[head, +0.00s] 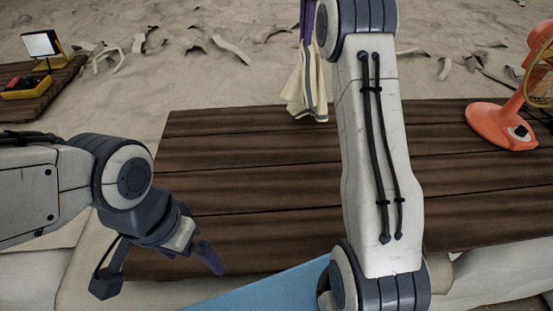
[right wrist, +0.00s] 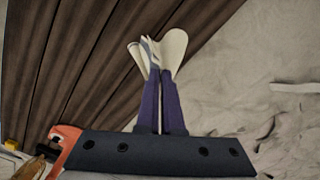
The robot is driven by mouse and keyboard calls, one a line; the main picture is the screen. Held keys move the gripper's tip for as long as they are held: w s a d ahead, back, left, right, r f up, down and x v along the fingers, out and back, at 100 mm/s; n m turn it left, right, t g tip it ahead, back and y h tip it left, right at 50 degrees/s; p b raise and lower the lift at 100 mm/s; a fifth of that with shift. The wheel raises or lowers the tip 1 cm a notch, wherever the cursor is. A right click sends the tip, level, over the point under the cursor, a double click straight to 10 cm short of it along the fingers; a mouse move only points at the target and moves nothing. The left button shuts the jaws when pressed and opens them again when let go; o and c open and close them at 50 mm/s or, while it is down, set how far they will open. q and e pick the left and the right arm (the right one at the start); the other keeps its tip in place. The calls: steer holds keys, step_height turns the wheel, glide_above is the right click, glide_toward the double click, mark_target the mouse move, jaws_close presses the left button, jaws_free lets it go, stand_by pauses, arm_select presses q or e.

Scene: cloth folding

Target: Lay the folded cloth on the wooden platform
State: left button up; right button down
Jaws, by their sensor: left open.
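The cream cloth (head: 308,88) with dark stripes hangs gathered from my right gripper (head: 307,22) at the far edge of the dark wooden platform (head: 230,190). Whether its lower end touches the planks, I cannot tell. In the right wrist view the purple fingers of my right gripper (right wrist: 160,108) are shut on the cloth (right wrist: 170,52), which fans out past their tips, with the planks (right wrist: 75,60) to the left. My left gripper (head: 205,252) is open and empty over the platform's near left part.
An orange fan (head: 495,125) stands on the platform's right end. A blue surface (head: 270,288) lies at the near edge. Another wooden board (head: 45,85) with a lamp (head: 42,45) is at the back left. Pale sandy ground with scattered scraps lies behind. The platform's middle planks look bare.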

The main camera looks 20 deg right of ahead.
steer(key=s+a+f, duration=0.7)
steer(key=f, duration=0.1)
steer(key=s+a+f, duration=0.7)
steer(key=f, duration=0.1)
steer(key=s+a+f, duration=0.7)
steer(key=f, duration=0.2)
steer(key=shift+s+a, duration=0.2)
steer(key=shift+s, duration=0.2)
steer(key=c, duration=0.6)
jaws_free()
steer(key=shift+r, duration=0.15)
